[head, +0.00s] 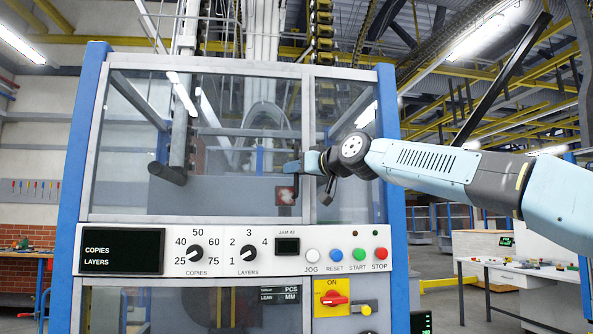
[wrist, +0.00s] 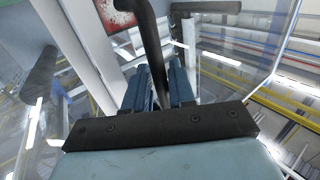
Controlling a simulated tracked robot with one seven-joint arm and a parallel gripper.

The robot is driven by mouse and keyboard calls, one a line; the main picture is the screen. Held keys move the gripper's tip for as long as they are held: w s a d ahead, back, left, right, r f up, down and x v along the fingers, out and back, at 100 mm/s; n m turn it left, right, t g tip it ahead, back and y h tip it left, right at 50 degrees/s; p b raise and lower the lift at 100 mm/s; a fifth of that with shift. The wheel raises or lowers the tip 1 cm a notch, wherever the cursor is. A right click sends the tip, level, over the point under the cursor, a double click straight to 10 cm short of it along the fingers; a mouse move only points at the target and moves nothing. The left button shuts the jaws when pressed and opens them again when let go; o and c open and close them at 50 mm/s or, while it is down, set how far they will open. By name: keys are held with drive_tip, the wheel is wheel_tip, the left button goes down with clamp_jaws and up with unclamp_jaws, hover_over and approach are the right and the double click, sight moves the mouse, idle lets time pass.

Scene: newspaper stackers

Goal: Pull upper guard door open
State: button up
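The upper guard door (head: 235,140) is a clear panel in a grey frame on the front of the blue-and-grey machine; it looks shut. My arm reaches in from the right, and my gripper (head: 296,167) is at the door's right side, just above a red label (head: 287,194). In the wrist view a dark bar handle (wrist: 150,40) runs down between the two blue fingers of my gripper (wrist: 159,88). The fingers are close together and look shut on it. The contact itself is partly hidden by the dark palm edge.
A control panel (head: 205,262) with dials and coloured buttons lies below the door. A dark bar (head: 167,174) sticks out at the door's left. A narrow clear side panel (head: 345,115) is at the right. A white workbench (head: 490,250) stands farther right.

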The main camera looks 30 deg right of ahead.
clamp_jaws()
idle(0.3)
